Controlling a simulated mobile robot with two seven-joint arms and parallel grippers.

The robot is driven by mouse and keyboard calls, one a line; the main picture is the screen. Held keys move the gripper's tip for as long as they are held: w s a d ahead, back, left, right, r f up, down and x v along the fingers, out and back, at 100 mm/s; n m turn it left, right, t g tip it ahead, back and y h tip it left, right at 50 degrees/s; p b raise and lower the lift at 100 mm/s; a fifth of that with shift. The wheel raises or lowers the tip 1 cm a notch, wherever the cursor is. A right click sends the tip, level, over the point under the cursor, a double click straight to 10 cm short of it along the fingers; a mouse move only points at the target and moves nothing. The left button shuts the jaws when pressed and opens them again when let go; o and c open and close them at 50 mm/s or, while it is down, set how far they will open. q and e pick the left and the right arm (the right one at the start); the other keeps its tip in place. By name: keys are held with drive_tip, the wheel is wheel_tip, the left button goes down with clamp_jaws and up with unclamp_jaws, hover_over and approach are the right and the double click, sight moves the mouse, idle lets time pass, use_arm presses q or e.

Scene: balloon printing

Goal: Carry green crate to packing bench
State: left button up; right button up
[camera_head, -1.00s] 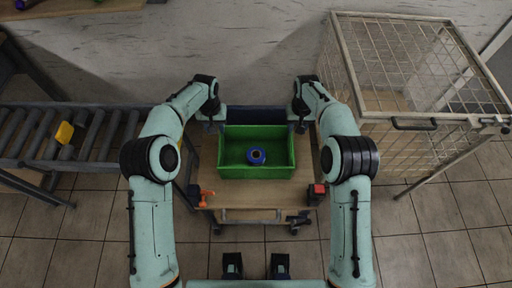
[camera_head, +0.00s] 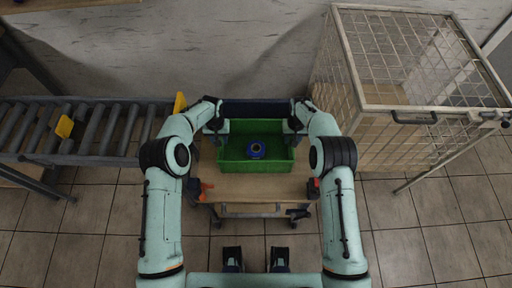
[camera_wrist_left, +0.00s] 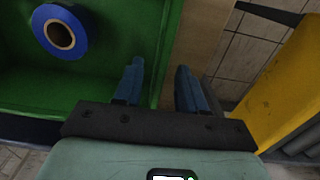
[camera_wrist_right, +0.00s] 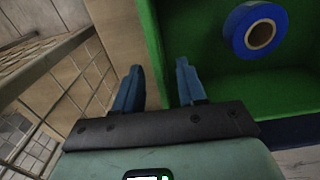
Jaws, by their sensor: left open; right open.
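The green crate (camera_head: 256,168) stands on a wooden-topped cart (camera_head: 257,188) in front of me. A blue roll (camera_head: 257,150) with a hollow core lies inside it. My left gripper (camera_wrist_left: 160,72) is open at the crate's left side wall, which shows between its fingers in the left wrist view. My right gripper (camera_wrist_right: 159,70) is open at the right side wall, which shows between its fingers in the right wrist view. Neither gripper is closed on the crate. I cannot tell which surface is the packing bench.
A roller conveyor (camera_head: 90,131) with a yellow piece (camera_head: 64,126) is at the left. Another yellow part (camera_head: 180,102) stands close to my left arm. A wire mesh cage (camera_head: 410,108) is at the right. Tiled floor is open in front.

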use_arm(q)
drive_tip(key=shift+f, duration=0.6)
use_arm(e)
drive_tip(key=shift+f, duration=0.65)
use_arm(q)
clamp_jaws()
use_arm(e)
clamp_jaws()
use_arm(q)
drive_tip(key=shift+r, duration=0.1)
use_arm(e)
drive_tip(key=shift+r, duration=0.15)
